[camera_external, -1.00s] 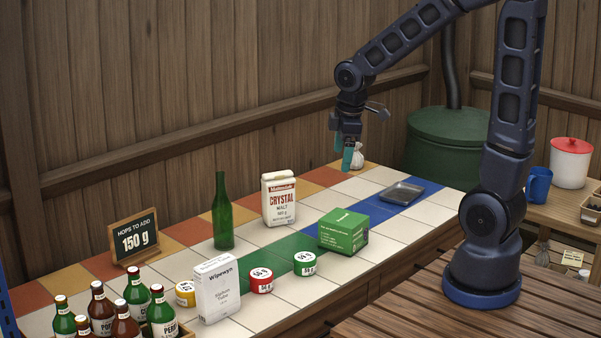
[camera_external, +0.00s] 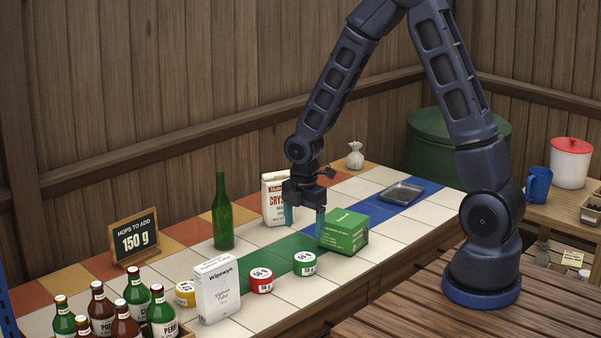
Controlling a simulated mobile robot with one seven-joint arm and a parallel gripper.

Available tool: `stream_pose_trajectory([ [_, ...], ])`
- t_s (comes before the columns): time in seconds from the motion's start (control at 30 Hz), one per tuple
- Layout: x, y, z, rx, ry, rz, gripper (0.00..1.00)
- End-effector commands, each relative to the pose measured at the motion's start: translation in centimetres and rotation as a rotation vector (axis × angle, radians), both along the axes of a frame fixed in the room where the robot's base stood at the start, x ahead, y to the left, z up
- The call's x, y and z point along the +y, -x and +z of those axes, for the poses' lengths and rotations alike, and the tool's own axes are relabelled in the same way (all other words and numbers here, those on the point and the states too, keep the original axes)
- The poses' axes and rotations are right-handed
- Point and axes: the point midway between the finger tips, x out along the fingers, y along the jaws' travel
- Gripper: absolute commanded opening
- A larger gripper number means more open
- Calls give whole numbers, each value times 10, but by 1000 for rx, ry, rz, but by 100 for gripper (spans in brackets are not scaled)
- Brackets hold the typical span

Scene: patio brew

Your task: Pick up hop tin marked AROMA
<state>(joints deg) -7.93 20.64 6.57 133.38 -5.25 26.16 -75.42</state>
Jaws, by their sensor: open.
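Three small round tins with white lids stand on the tiled counter: a green tin (camera_external: 305,264), a red tin (camera_external: 261,281) and a yellow tin (camera_external: 185,294). Their lid markings are too small to read, so I cannot tell which says AROMA. The yellow tin is partly hidden behind the white Wipewyn box (camera_external: 219,292). My gripper (camera_external: 305,220) is open and empty, its teal fingers pointing down. It appears above the counter, between the malt bag and the green box in the picture, and apart from the tins.
A green box (camera_external: 344,232) stands close behind the green tin. A malt bag (camera_external: 273,207), green bottle (camera_external: 222,222) and "150 g" sign (camera_external: 134,238) stand farther back. Several capped bottles (camera_external: 136,293) crowd the front left. A metal tray (camera_external: 402,193) lies at right.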

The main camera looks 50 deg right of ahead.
Motion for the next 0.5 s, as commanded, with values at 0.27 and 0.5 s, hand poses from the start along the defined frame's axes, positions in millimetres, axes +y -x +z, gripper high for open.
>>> stream_pose_trajectory([
  [0.27,0,1,-33,4,1,2,82],
  [0.5,0,1,-53,2,0,0,82],
])
